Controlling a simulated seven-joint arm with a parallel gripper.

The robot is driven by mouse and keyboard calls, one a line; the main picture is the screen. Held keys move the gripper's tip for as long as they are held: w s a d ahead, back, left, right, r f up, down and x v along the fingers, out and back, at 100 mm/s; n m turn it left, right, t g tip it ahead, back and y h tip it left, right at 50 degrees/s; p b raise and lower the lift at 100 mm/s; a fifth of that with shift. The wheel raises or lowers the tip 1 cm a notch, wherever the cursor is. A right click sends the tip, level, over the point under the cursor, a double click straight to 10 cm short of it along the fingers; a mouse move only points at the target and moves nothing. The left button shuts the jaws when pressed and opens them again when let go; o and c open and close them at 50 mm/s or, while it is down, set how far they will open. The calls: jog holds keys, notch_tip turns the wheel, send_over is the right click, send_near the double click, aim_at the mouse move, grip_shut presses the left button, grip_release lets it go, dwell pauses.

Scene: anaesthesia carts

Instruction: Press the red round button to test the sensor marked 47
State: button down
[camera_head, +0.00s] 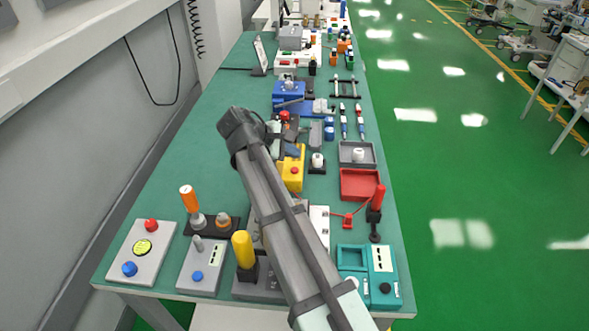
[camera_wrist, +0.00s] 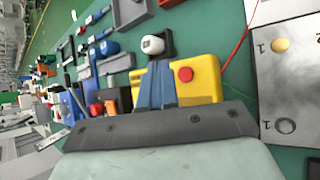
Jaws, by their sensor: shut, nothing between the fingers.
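I cannot read the mark 47 on anything. A yellow box (camera_head: 292,175) with a red round button (camera_head: 294,170) stands mid-table, right of my arm. In the wrist view this yellow box (camera_wrist: 202,80) and its red button (camera_wrist: 185,74) lie just behind and right of my fingers. A grey box (camera_head: 157,262) at the front left carries another red round button (camera_head: 151,225), a yellow-green disc (camera_head: 143,247) and a blue button (camera_head: 129,269). My gripper (camera_wrist: 158,68) is shut and empty, its fingers covering part of the yellow box; no contact with the button shows.
Near the yellow box stand a white-topped device (camera_head: 317,160), a red tray (camera_head: 359,184) and a grey tray (camera_head: 357,153). A yellow-handled device (camera_head: 243,250) and a teal case (camera_head: 367,265) are at the front. The table's left strip (camera_head: 190,150) is bare.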

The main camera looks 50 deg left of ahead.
jog(key=shift+r, duration=1.15)
